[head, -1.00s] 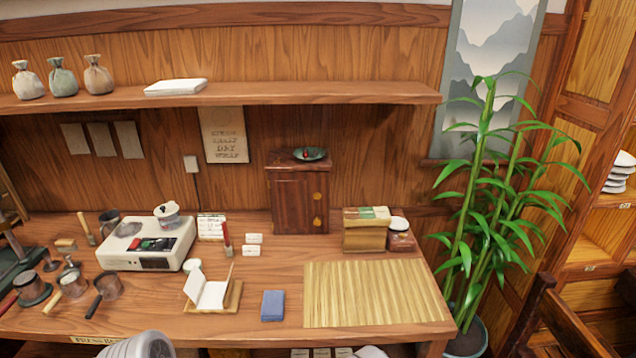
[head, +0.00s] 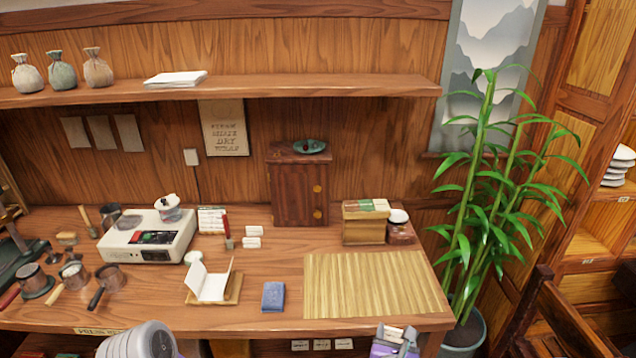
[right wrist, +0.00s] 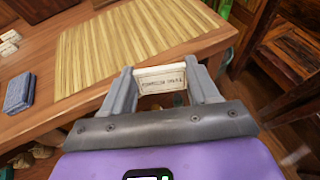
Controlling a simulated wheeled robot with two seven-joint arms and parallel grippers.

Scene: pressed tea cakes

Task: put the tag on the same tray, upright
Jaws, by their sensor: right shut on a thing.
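My right gripper (right wrist: 163,88) is shut on a cream tag (right wrist: 160,77) with dark lettering, held between the two fingertips. In the head view, my right gripper (head: 396,338) is low, just off the table's front edge, and its tag is small and hard to make out. A small wooden tray (head: 230,299) stands on the table, with an upright folded white paper (head: 210,284) on it. I cannot tell for sure that this is the tray meant. My left gripper is not in view; only a grey part of my arm shows at the bottom left.
A bamboo mat (head: 375,282) covers the table's right part, with a blue block (head: 273,296) to its left. A plant (head: 480,230) stands right of the table.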

